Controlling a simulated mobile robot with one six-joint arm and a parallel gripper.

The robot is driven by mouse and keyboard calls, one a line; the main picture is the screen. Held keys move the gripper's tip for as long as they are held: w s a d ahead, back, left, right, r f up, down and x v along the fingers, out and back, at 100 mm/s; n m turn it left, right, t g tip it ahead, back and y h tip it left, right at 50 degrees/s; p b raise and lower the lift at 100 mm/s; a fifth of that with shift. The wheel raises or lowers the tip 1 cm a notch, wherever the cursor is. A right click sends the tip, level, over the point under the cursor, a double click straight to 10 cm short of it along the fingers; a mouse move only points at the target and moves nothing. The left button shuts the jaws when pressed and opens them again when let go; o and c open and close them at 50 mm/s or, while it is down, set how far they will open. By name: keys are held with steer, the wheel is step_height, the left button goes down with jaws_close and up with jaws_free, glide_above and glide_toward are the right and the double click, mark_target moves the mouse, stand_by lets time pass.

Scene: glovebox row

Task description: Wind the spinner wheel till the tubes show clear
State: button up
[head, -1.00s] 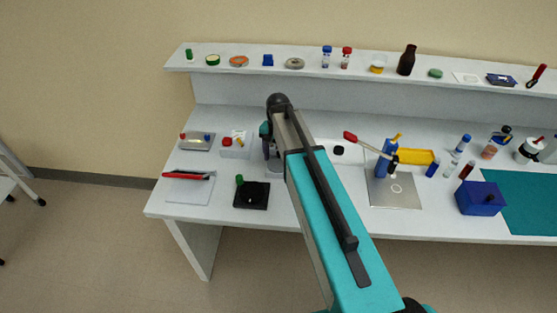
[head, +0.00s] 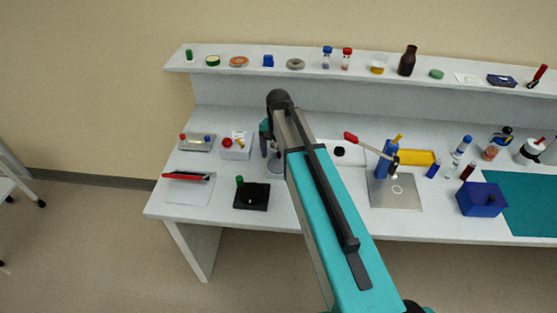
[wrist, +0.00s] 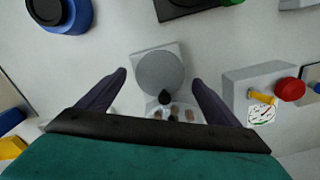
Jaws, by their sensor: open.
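The spinner shows in the wrist view as a grey round wheel (wrist: 160,72) on a pale square base. A small dark knob (wrist: 165,97) stands at the wheel's near edge. Several small tubes with brownish contents (wrist: 182,114) sit just below the knob in the picture; whether they are clear I cannot tell. My gripper (wrist: 159,76) is open, its two dark fingers spread on either side of the wheel and knob, with nothing between them held. In the head view my arm hides most of the spinner; part of its base (head: 275,171) shows.
A white box with a red knob, yellow lever and gauge (wrist: 262,88) stands close right of my fingers. A black box with a green knob (head: 251,195) stands in front of the spinner. A blue round thing (wrist: 62,14) is at the wrist view's upper left.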

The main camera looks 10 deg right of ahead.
mark_target(278, 164)
step_height(278, 164, up, 12)
steer(key=b, duration=0.3)
steer(key=shift+r+b, duration=0.15)
steer(key=shift+b, duration=0.25)
steer(key=shift+s, duration=0.1)
stand_by(0.9)
